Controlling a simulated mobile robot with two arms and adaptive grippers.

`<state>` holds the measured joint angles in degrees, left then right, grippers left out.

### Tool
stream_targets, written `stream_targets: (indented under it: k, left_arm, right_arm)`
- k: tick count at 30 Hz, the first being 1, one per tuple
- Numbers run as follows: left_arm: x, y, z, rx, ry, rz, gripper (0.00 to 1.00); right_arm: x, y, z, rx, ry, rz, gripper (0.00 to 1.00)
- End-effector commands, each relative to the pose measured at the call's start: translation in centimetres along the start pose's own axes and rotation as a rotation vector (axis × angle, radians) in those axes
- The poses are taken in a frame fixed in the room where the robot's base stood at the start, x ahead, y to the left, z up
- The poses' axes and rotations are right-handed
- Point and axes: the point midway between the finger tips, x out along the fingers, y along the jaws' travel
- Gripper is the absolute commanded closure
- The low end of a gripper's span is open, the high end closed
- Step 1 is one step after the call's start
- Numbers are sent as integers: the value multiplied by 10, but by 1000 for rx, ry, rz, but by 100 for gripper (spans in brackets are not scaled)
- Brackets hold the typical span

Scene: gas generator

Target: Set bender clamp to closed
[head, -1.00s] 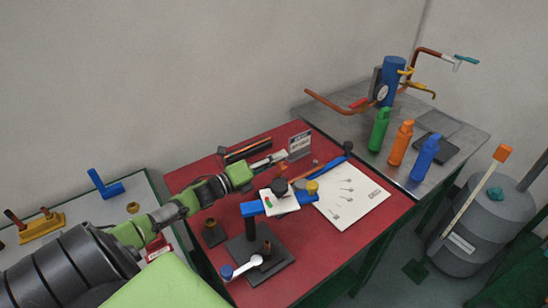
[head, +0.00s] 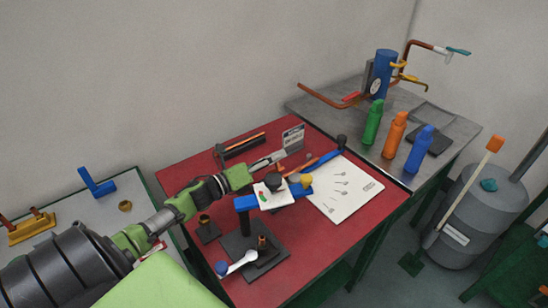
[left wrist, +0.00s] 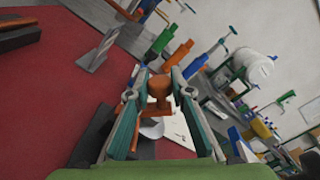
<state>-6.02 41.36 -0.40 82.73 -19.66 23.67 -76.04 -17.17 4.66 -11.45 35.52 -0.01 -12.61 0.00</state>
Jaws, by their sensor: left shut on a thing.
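The bender (head: 246,203) stands on the red bench, with a blue body, a white plate, a black knob (head: 273,181) and a yellow knob (head: 307,181). A long blue handle (head: 325,159) extends from it to the upper right. My left gripper (head: 272,160) reaches in from the left, just behind the bender. In the left wrist view, its fingers (left wrist: 158,82) are on either side of an orange-brown part (left wrist: 158,93) and close on it. This may be the bender clamp; I cannot be sure. In the head view the contact is too small to make out. My right gripper is not in view.
A white sheet (head: 349,199) lies right of the bender. A white lever with a blue ball (head: 221,268) is at the front. Green, orange and blue bottles (head: 395,131) stand on the grey bench.

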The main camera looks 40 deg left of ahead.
Motion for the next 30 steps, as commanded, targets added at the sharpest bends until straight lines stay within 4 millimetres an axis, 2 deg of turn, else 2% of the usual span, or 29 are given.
stream_targets:
  k: [1,2,3,13,17,20,30]
  left_arm:
    - [0,1,-1,-2,1,1,100]
    - [0,1,-1,-2,1,1,74]
    - [0,1,-1,-2,1,1,64]
    - [0,0,0,-2,1,0,63]
    - [-6,1,-1,-3,1,1,63]
    - [-19,1,-2,-3,2,2,63]
    - [-85,2,-2,-6,2,5,63]
  right_arm:
    - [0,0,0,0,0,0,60]
    - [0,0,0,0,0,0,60]
    - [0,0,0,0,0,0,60]
    - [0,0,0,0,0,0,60]
    - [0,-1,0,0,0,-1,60]
    - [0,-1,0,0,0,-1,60]
    - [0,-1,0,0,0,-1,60]
